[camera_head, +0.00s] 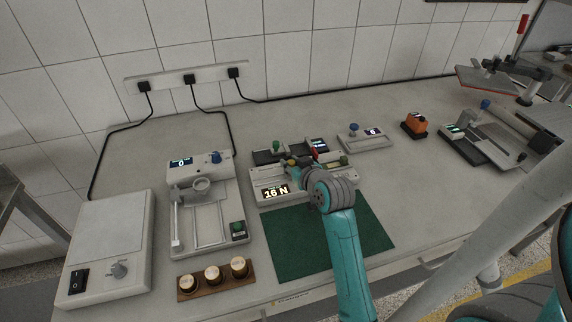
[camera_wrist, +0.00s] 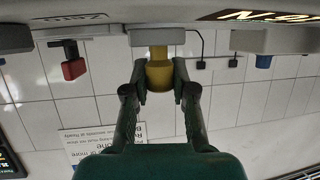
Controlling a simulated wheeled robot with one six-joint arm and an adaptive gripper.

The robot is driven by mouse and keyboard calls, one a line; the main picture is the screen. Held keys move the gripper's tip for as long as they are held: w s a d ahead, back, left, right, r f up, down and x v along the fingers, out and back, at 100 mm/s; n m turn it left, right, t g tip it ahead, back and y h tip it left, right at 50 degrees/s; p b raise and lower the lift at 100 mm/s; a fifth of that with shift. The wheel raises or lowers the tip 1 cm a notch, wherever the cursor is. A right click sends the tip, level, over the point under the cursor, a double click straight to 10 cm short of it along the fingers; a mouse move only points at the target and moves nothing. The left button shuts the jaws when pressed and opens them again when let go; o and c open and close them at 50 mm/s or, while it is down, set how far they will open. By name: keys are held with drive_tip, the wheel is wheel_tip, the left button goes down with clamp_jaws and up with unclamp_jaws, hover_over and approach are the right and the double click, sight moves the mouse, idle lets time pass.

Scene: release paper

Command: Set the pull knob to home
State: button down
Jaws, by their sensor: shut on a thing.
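A yellow knob (camera_wrist: 159,75) sticks out from a pale block on a grey device in the wrist view. My gripper (camera_wrist: 160,84) has one finger on each side of the knob and is shut on it. In the head view, my gripper (camera_head: 299,168) is at the grey device (camera_head: 258,198), whose display (camera_head: 276,191) reads 16 N.
A red knob (camera_wrist: 73,68) and a blue knob (camera_wrist: 263,61) flank the yellow one. A green mat (camera_head: 290,250) lies in front of the device. A scale-like device (camera_head: 203,180) and wooden block with weights (camera_head: 214,287) stand left.

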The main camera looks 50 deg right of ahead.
drive_tip(key=shift+s+d, duration=0.15)
drive_tip(key=shift+d, duration=0.05)
drive_tip(key=c, duration=0.9)
unclamp_jaws()
drive_tip(key=shift+d, duration=0.1)
drive_tip(key=v, duration=1.2)
